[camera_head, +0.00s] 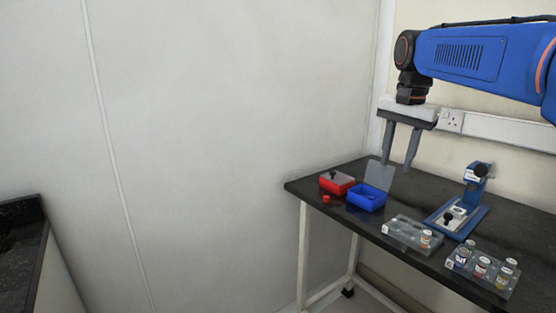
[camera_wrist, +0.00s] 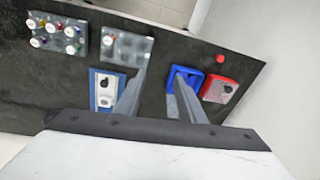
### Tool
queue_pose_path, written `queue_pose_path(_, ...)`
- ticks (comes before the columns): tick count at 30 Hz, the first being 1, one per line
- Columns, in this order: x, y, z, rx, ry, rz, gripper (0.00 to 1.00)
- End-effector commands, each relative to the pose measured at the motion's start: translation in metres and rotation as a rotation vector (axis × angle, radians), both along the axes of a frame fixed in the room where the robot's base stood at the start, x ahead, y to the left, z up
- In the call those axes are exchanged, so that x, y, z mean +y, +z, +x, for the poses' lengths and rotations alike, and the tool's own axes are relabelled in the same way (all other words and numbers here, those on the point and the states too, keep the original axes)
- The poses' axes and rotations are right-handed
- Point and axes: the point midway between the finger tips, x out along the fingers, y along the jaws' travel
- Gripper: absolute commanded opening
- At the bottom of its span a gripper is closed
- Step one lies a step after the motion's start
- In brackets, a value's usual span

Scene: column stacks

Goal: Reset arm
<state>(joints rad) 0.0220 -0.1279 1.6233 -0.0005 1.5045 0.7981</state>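My gripper (camera_head: 398,165) hangs from my blue arm above the black bench, its two grey fingers pointing down and well apart. It is open, with nothing between the fingers. In the head view it is above the blue box (camera_head: 366,199), whose grey lid stands raised. In the wrist view the fingers (camera_wrist: 160,78) spread over the bench, one in front of the blue box (camera_wrist: 184,78) and one near the blue stand. The fingers appear clear of the objects below.
On the bench (camera_head: 300,185) are a red box (camera_head: 337,182), a small red cap (camera_head: 326,198), a blue stand (camera_head: 462,215), a rack with one vial (camera_head: 412,233) and a rack with several vials (camera_head: 482,270). A wall socket (camera_head: 452,121) is behind. Another dark counter (camera_head: 20,240) stands at far left.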

Motion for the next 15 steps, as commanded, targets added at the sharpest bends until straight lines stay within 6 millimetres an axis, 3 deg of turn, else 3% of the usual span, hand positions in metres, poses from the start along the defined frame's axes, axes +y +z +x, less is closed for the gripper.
queue_pose_path(1,0.001,-0.006,-0.017,-0.013,0.036,-0.006,0.36)
queue_pose_path(8,0.004,-0.045,-0.079,-0.072,0.214,-0.039,0.36)
queue_pose_path(15,0.007,-0.097,-0.144,-0.133,0.399,-0.085,0.36)
